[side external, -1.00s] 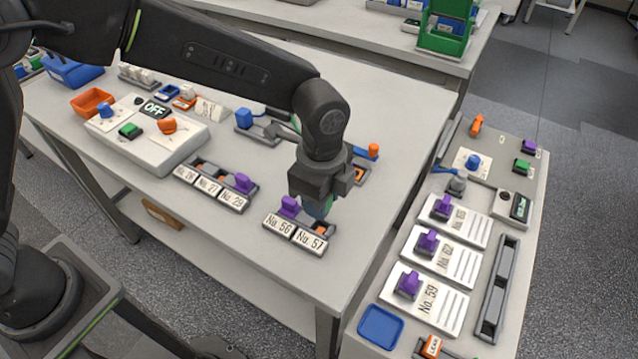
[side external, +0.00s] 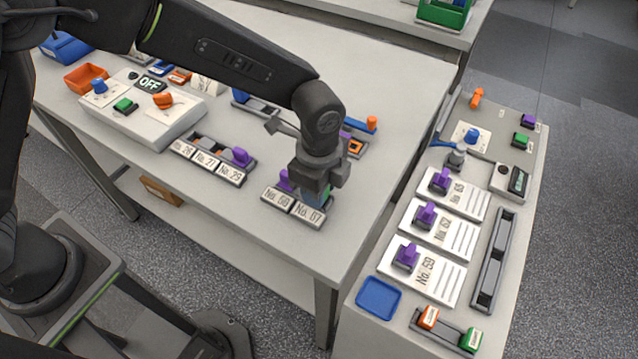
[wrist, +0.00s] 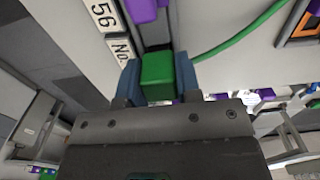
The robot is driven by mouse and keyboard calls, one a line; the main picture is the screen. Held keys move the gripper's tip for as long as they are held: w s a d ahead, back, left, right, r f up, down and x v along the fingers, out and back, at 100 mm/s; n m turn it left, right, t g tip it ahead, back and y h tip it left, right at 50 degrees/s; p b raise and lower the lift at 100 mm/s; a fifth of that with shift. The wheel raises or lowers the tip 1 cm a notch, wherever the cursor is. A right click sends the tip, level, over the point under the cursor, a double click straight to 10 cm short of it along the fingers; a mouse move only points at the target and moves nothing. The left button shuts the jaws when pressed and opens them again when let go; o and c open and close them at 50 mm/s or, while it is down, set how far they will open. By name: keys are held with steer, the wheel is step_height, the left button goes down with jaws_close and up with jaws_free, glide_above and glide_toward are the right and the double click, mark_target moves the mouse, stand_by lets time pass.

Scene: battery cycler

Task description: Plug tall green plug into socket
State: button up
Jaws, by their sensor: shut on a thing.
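A green plug (wrist: 157,75) sits between the blue fingers of my gripper (wrist: 160,85) in the wrist view, and the fingers are shut on it. In the side view my gripper (side external: 316,198) is low over the far side of the block labelled No. 57 (side external: 307,213). The socket there is hidden behind my fingers, and I cannot tell whether the plug is in it. A purple plug (side external: 284,180) stands beside it, behind the label No. 56 (side external: 277,199). It also shows at the top of the wrist view (wrist: 140,9).
A green cable (wrist: 240,35) curves over the table in the wrist view. A rail with several labels (side external: 207,163) and a purple plug lies left. An OFF panel (side external: 140,112) is farther left. A side bench (side external: 395,335) with purple plugs on white cards stands right.

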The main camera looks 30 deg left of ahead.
steer(key=shift+f, duration=0.2)
steer(key=o, duration=1)
step_height(320, 180, up, 13)
steer(key=s+a+r+n+t, duration=0.1)
steer(key=s+a+r+n, duration=0.1)
steer(key=a+r+n, duration=0.35)
steer(key=s+a+n+t, duration=0.1)
steer(key=s+a+n, duration=0.3)
steer(key=a, duration=0.2)
steer(key=s+a+r+n+t, duration=0.1)
steer(key=s+a+n+t, duration=0.1)
steer(key=s+a+n, duration=0.2)
steer(key=s+a+n+t, duration=0.1)
steer(key=s+a+n, duration=0.3)
steer(key=a, duration=0.5)
steer(key=shift+s+a+r+n+t, duration=0.15)
steer(key=shift+s+n+t, duration=0.15)
steer(key=shift+s, duration=0.8)
